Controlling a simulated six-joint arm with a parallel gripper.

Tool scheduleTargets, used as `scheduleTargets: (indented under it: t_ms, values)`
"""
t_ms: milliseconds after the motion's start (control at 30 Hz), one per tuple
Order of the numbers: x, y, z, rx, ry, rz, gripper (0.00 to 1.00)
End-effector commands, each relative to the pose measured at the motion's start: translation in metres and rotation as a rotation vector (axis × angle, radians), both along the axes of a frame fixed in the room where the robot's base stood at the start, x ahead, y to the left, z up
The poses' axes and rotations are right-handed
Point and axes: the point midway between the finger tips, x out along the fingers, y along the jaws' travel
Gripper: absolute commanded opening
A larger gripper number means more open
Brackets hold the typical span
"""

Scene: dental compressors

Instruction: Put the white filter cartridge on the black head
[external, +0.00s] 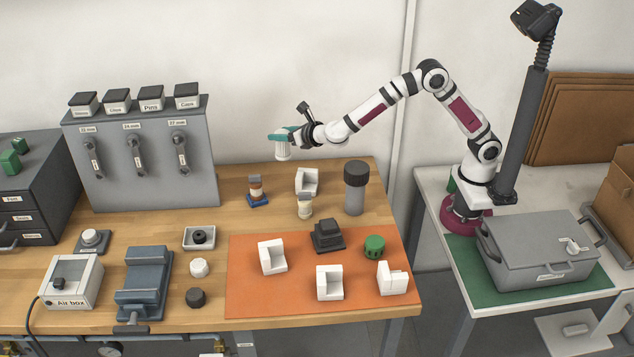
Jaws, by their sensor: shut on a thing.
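My gripper (284,136), with teal fingers, is at the end of the arm, raised above the back of the wooden bench. It is shut on the white filter cartridge (282,151), which hangs below the fingers, roughly upright and clear of the bench. A squat, stepped black block (327,236), which looks like the black head, sits at the back of the orange mat (245,300). The cartridge is above and to the left of it in the picture, well apart from it. The top detail of the head is too small to tell.
White angled blocks (271,257) and a green cap (375,246) are on the mat. A grey cylinder with a black top (355,188), a small white-and-tan part (305,206) and a blue-based part (257,191) stand behind it. A grey cabinet (150,150) rises at back left.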

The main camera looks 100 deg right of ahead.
Motion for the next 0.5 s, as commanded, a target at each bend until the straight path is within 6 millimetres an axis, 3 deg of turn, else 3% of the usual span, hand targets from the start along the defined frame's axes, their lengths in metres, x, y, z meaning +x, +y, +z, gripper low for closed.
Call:
scheduleTargets:
  t_ms: [100,200,333,500]
  values:
    - [-0.035,0.055,0.024,0.001,-0.006,0.026,0.0]
    - [-0.075,0.093,0.04,0.001,-0.004,0.041,0.0]
    - [-0.12,0.121,0.051,0.001,0.003,0.051,0.0]
    - [-0.143,0.137,0.051,-0.001,0.011,0.056,0.0]
